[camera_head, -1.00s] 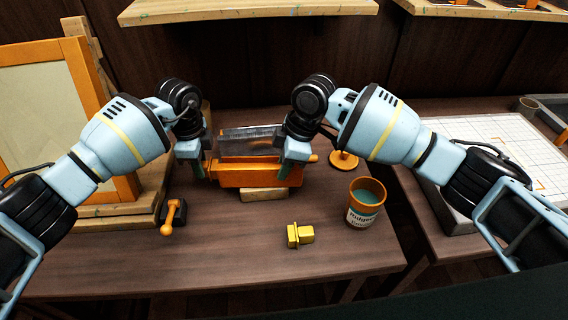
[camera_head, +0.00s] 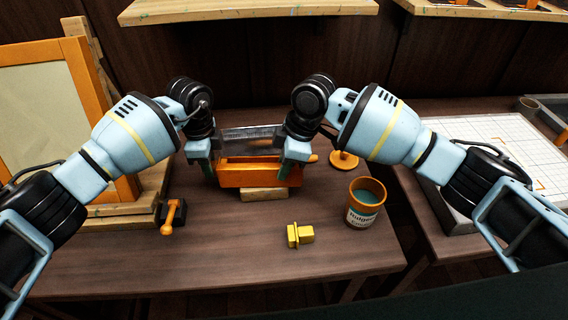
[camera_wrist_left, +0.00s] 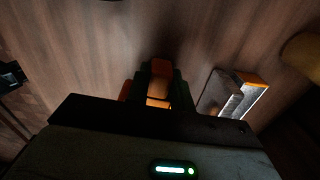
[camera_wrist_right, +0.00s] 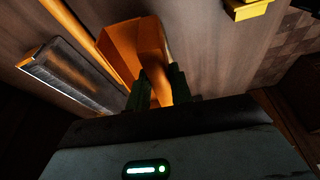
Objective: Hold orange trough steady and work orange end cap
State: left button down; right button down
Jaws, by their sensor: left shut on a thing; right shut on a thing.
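The orange trough (camera_head: 262,176) lies lengthwise across the table in front of me, on a pale wooden block. My right gripper (camera_head: 292,168) is shut on the trough near its right end; the right wrist view shows the trough wall (camera_wrist_right: 135,45) at its fingers. My left gripper (camera_head: 207,168) is shut at the trough's left end. In the left wrist view a small orange piece (camera_wrist_left: 160,72), which looks like the orange end cap, is between its fingers. The head view mostly hides this piece, and I cannot tell whether it is seated in the trough.
A grey, shiny long piece (camera_head: 250,142) lies behind the trough. A yellow block (camera_head: 299,235) and a labelled can (camera_head: 364,205) stand in front to the right. An orange-handled tool (camera_head: 173,215) is at left, beside a framed screen (camera_head: 36,105).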

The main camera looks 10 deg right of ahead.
jog(key=shift+s+f, duration=0.1)
jog(key=shift+f, duration=0.15)
pick_arm(q)
jog(key=c, duration=1.1)
grip_release()
jog(key=shift+f, duration=0.1)
jog(key=shift+c, duration=0.2)
notch_tip(320, 180, up, 12)
pick_arm(e)
jog(key=c, duration=1.2)
grip_release()
jog(key=shift+r, duration=0.1)
jog(key=shift+o, duration=0.2)
jog(key=shift+r, duration=0.1)
jog(key=v, duration=1.2)
